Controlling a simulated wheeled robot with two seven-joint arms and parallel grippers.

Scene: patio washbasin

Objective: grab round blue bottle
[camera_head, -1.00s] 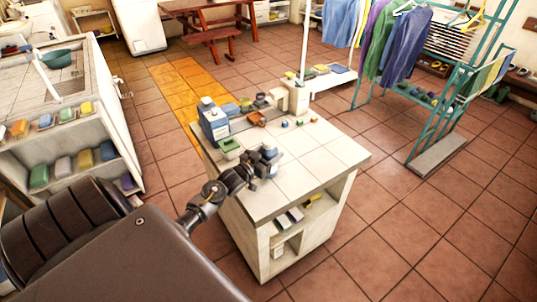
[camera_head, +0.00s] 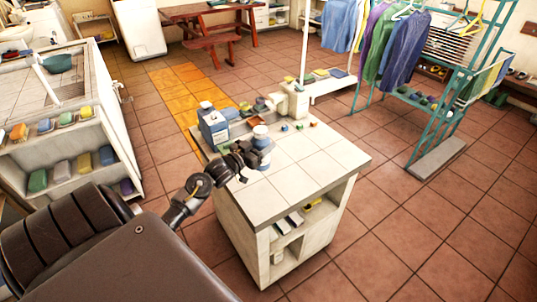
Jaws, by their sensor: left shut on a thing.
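The round blue bottle (camera_head: 265,144) has a pale cap and shows just right of my left gripper (camera_head: 248,157), over the near left part of the tiled counter top (camera_head: 300,160). My left gripper is shut on this bottle; the dark fingers cover its left and lower side. The bottle looks upright, and I cannot tell whether its base touches the counter. My right gripper is out of view.
A cream dispenser (camera_head: 293,101) and several small items stand along the counter's back. The counter's right and front parts are clear. A shelving unit (camera_head: 75,140) stands left, a clothes rack (camera_head: 440,110) right. Tiled floor (camera_head: 410,230) lies open around the counter.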

